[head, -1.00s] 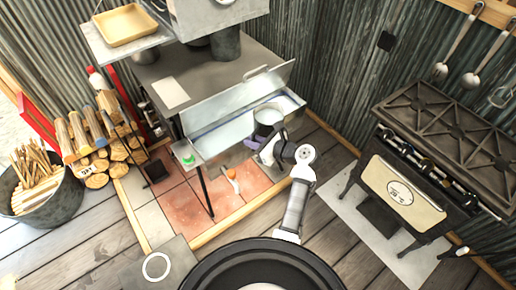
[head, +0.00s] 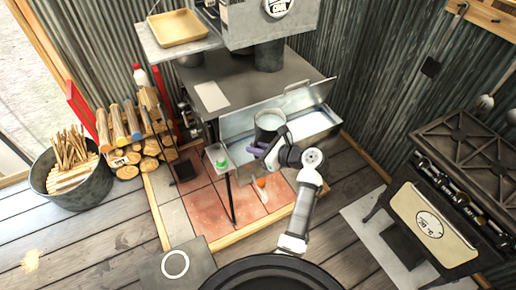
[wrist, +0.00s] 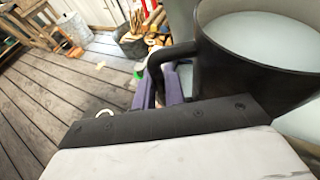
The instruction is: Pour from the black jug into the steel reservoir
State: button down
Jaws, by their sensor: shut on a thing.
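The black jug (head: 268,128) is held in front of the open steel reservoir (head: 318,122) on the side of the stove. In the wrist view the jug (wrist: 250,75) fills the upper right, looks close to upright and holds pale liquid near its rim. My gripper (head: 257,148) is shut on the jug's handle, with its purple fingers (wrist: 172,88) around it. The reservoir's hinged lid (head: 270,100) stands raised behind the jug. The jug hides part of the reservoir's opening. No stream of liquid shows.
The grey stove top (head: 230,80) lies behind, with a tan tray (head: 178,28) on a shelf above it. A small side shelf (head: 217,158) with a green-topped item sits left of my gripper. A second stove (head: 425,215) stands right.

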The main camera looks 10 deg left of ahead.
aim_at(263, 135)
jog(key=shift+f+b, duration=0.3)
jog(key=shift+f, duration=0.15)
jog(key=shift+w+d+r+m+p, duration=0.15)
jog(key=shift+w+r+m+p, duration=0.3)
jog(key=shift+r, duration=0.3)
jog(key=r, duration=0.1)
jog(key=w+m, duration=0.1)
jog(key=r+m+g, duration=0.1)
jog(key=shift+w+d+r+y, duration=0.15)
jog(key=shift+d+r+y, duration=0.2)
jog(key=shift+y, duration=0.05)
jog(key=shift+f, duration=0.1)
jog(key=shift+w+d+r+g, duration=0.15)
jog(key=shift+w+r+g, duration=0.15)
jog(key=shift+r, duration=0.05)
jog(key=shift+w+d+r+m+y+b, duration=0.25)
jog(key=shift+w+r+m+b, duration=0.25)
jog(key=shift+b, duration=0.6)
dwell(0.6)
jog(key=shift+w+r+m+g+b, duration=0.1)
jog(key=shift+r+m+g+b, duration=0.35)
jog(key=shift+b, duration=0.7)
dwell(2.8)
